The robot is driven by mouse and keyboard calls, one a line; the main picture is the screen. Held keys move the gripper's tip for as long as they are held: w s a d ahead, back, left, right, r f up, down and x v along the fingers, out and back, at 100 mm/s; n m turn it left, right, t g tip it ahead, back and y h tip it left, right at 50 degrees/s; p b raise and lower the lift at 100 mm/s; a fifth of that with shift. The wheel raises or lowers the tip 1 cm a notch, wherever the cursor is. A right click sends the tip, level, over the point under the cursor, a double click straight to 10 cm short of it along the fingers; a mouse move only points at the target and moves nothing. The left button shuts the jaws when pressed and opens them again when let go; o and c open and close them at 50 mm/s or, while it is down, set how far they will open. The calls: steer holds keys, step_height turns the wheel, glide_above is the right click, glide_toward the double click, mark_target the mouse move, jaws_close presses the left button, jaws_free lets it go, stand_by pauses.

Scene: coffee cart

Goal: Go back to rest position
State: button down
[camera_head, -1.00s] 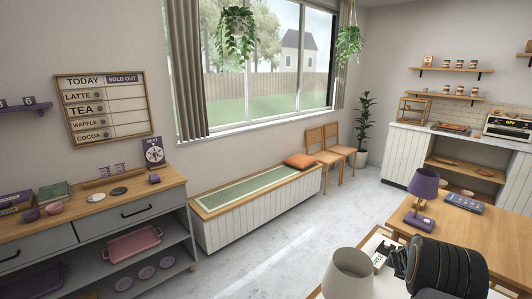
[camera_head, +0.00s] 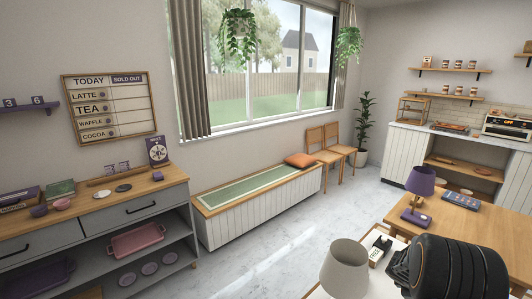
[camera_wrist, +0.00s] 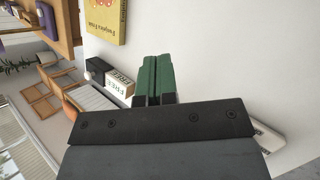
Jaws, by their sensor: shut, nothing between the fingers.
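My gripper (camera_wrist: 154,80) shows in the wrist view as two green fingers lying side by side. It is shut with nothing held, above a pale surface. In the head view my dark arm fills part of the lower right corner, and the fingertips cannot be made out there.
A pale lampshade (camera_head: 345,268) stands close to my arm. A wooden table (camera_head: 470,222) holds a purple lamp (camera_head: 420,186). In the wrist view a yellow item (camera_wrist: 106,20) and a black block with a white label (camera_wrist: 120,83) lie near the fingers. Open floor (camera_head: 290,240) spreads ahead.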

steer(key=s+a+r+m+y, duration=0.2)
steer(key=s+a+r+m, duration=0.2)
steer(key=a, duration=0.6)
steer(key=s+a+r+m+t+y, duration=0.1)
steer(key=s+a+r+m+y, duration=0.2)
steer(key=s+a+r, duration=0.4)
steer(key=s+a+r+m+y, duration=0.2)
steer(key=s+a+r+m, duration=0.3)
steer(key=a, duration=0.9)
steer(key=shift+s+a+r+m+t, duration=0.15)
steer(key=shift+s+r+m+t, duration=0.2)
steer(key=shift+s, duration=0.6)
